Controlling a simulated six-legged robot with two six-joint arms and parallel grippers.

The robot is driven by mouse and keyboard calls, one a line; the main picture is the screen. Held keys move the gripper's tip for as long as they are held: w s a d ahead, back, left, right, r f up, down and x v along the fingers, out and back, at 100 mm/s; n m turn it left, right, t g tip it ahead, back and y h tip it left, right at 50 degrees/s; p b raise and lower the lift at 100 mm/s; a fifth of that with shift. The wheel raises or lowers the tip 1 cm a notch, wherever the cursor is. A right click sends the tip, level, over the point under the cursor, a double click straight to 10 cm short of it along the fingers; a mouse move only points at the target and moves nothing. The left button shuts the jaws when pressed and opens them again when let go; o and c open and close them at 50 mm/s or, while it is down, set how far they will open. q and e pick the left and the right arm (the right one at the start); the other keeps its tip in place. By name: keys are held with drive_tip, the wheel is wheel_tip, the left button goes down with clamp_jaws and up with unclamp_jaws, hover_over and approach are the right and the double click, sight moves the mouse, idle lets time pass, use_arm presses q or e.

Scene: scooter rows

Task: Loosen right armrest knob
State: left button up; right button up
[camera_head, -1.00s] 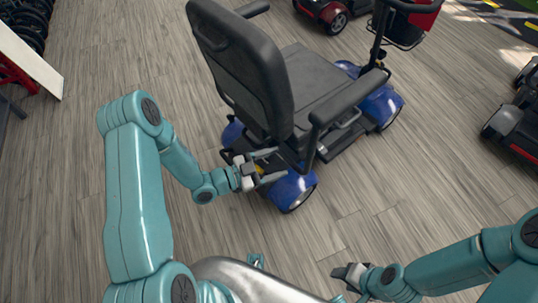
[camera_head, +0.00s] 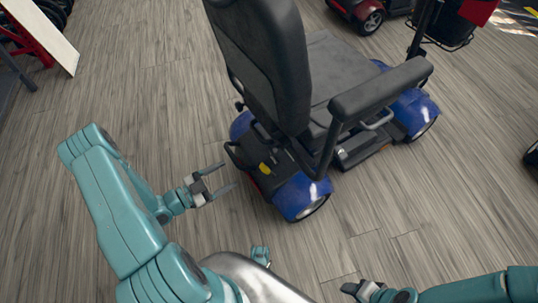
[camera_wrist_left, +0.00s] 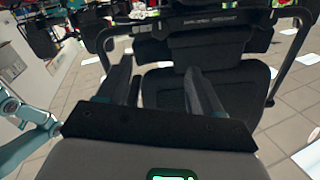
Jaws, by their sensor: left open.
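A scooter with a black seat (camera_head: 263,60) and blue rear body (camera_head: 300,196) stands ahead of me, seen from behind. Its right armrest (camera_head: 380,88) is a padded black bar on a bent post. I cannot pick out the armrest knob. My left gripper (camera_head: 228,176) is open and empty, left of the scooter's rear in the head view and apart from it. In the left wrist view the open fingers (camera_wrist_left: 157,68) point toward a black seat (camera_wrist_left: 215,85). My right gripper (camera_head: 358,289) is low in the head view, with its jaws unclear.
A red scooter (camera_head: 358,12) stands at the top. A white panel (camera_head: 45,38) and dark wheels are at the upper left. The wood-look floor (camera_head: 440,190) is clear around the blue scooter's rear and right side.

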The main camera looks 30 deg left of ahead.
sight(271, 151)
use_arm(q)
drive_tip(key=b+x, duration=0.2)
drive_tip(key=x, duration=1.2)
drive_tip(key=shift+w+d, duration=0.2)
drive_tip(key=shift+w, duration=0.1)
drive_tip(key=shift+w+d, duration=0.25)
drive_tip(key=shift+w, duration=0.45)
drive_tip(key=c, duration=1.1)
